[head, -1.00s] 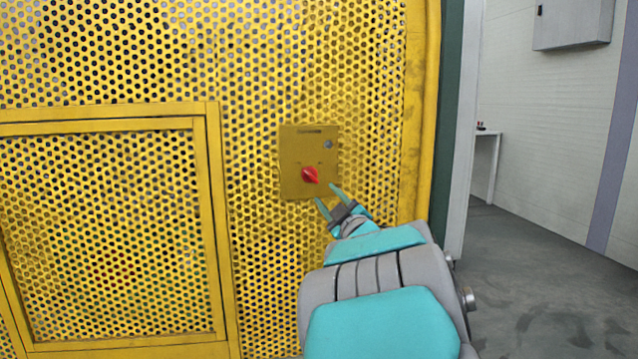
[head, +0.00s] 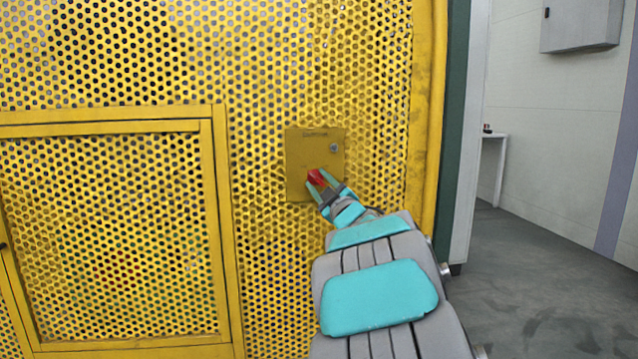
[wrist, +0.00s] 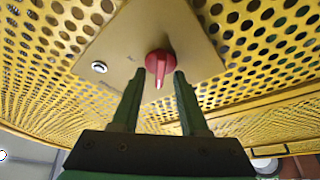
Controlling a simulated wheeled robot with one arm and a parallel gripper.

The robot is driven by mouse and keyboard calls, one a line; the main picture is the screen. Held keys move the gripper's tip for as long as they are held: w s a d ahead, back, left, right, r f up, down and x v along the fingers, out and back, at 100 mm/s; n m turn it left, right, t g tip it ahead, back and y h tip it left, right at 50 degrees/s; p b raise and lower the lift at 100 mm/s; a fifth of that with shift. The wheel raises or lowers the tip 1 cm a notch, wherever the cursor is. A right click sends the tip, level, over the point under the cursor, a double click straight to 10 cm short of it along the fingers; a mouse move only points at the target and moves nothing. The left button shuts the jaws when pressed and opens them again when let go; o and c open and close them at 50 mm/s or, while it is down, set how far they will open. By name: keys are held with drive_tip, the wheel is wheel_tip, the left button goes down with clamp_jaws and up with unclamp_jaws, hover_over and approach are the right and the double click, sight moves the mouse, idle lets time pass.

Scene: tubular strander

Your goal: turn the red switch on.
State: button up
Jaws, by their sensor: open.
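The red switch (head: 316,177) is a small knob on the lower part of a flat yellow plate (head: 301,150), fixed to the perforated yellow panel. In the wrist view the red switch (wrist: 160,65) has a white mark on its handle. My gripper (head: 321,182) is open at the switch, with one finger on each side of it. In the wrist view the two fingers of my gripper (wrist: 159,84) reach up to either side of the knob. I cannot tell whether they touch it. The fingers partly cover the switch in the head view.
A small round lock (head: 334,148) is at the plate's upper right. A framed perforated yellow door (head: 110,235) is at the left. At the right are open grey floor (head: 540,270), a white table (head: 497,160) and a grey wall box (head: 580,25).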

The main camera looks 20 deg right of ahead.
clamp_jaws()
idle(0.3)
idle(0.3)
